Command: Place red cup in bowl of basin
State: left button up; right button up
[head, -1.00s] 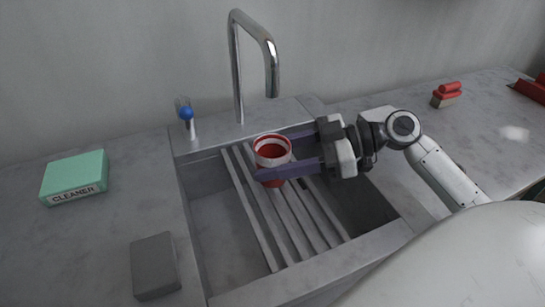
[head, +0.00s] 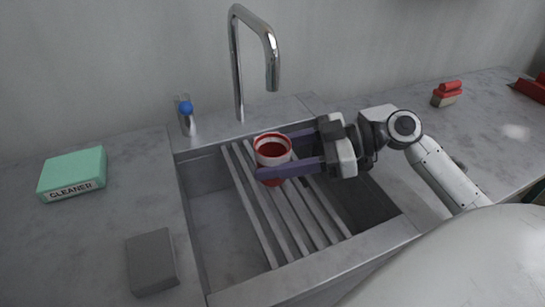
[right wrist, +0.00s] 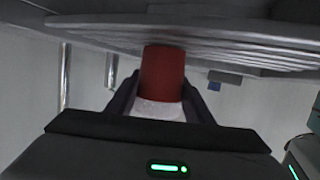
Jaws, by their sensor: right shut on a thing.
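The red cup (head: 273,150) has a white band below its rim and stands about upright, open end up, above the slatted rack in the basin (head: 212,225). My right gripper (head: 276,158) reaches in from the right with one finger on each side of the cup and is shut on it. In the right wrist view the red cup (right wrist: 162,75) sits between the two dark fingers, with the rack's slats beyond it. I cannot tell whether the cup's bottom touches the slats. My left gripper is not in view.
The slatted rack (head: 308,229) spans the middle of the basin; open basin floor shows left of it. A tall faucet (head: 237,70) and a blue-knobbed handle (head: 186,112) stand behind. A green cleaner box (head: 72,173) and grey block (head: 151,262) lie left; a red-handled brush (head: 447,93) lies right.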

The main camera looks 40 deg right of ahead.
jog(key=shift+s+a+f, duration=0.15)
jog(key=shift+f, duration=0.65)
jog(key=o, duration=1.2)
jog(key=r+v, duration=0.1)
jog(key=v, duration=0.9)
jog(key=shift+d+r, duration=0.25)
jog(key=shift+d, duration=0.05)
